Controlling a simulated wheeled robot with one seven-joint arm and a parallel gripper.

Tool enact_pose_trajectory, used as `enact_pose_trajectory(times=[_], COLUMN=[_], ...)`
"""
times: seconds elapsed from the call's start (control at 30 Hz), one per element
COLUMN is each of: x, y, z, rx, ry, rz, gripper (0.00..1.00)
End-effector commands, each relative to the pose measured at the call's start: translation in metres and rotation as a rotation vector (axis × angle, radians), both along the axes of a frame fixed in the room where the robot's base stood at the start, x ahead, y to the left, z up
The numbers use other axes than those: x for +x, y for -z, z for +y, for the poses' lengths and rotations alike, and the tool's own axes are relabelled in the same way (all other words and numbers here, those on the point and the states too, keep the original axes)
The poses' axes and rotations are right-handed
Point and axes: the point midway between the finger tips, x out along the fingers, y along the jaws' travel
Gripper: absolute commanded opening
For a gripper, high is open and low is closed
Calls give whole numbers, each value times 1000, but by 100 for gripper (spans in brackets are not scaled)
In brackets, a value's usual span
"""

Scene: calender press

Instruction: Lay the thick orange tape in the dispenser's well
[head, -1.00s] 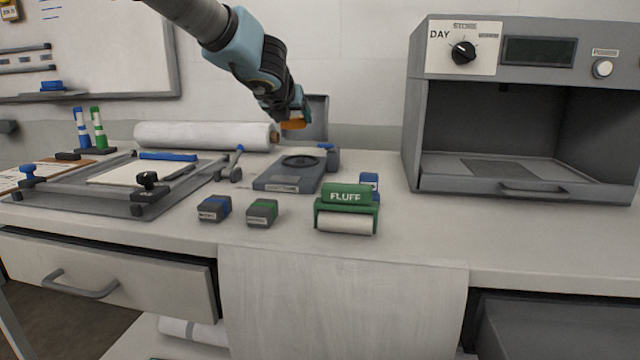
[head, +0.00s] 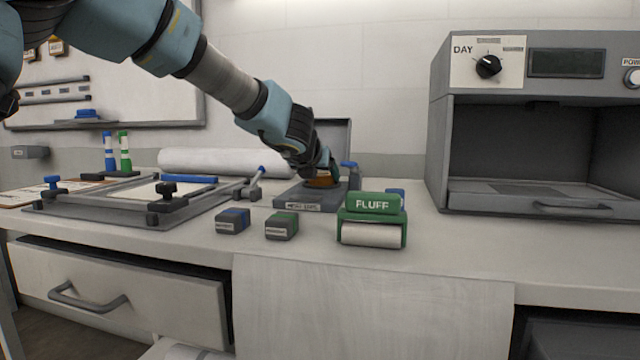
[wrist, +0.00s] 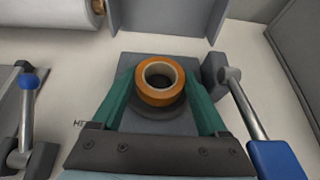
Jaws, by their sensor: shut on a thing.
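The thick orange tape (wrist: 159,81) is a ring that my gripper (wrist: 158,88) holds between its two green fingers. It sits right over the round dark well (wrist: 150,113) of the grey dispenser (wrist: 180,125). I cannot tell whether the tape touches the well's floor. In the head view the tape (head: 321,182) shows just above the dispenser's top (head: 300,200), partly covered by my gripper (head: 322,172). The dispenser's grey lid (head: 333,140) stands open behind.
A lever with a blue handle (wrist: 275,160) stands close on the right of the dispenser. A blue-knobbed frame (head: 130,200) is to the left, a white roll (head: 210,162) behind. A green FLUFF roller (head: 372,220) and two small blocks (head: 281,226) lie in front.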

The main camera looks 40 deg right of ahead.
Motion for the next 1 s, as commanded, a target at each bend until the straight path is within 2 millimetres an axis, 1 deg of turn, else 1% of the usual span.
enact_pose_trajectory(times=[0.23,0.37,0.4,0.57,0.7,0.8,0.87,1.0], x=[0,0,0,0,0,0,-3,-12], y=[1,5,3,3,3,-1,-3,-14], z=[0,0,0,0,0,0,4,20], rx=[-1,0,0,0,0,0,0,-1], ry=[0,0,0,0,0,0,0,-1], rz=[0,0,0,0,0,1,-1,-4], gripper=[22,22,81,99,100,100,100,100])
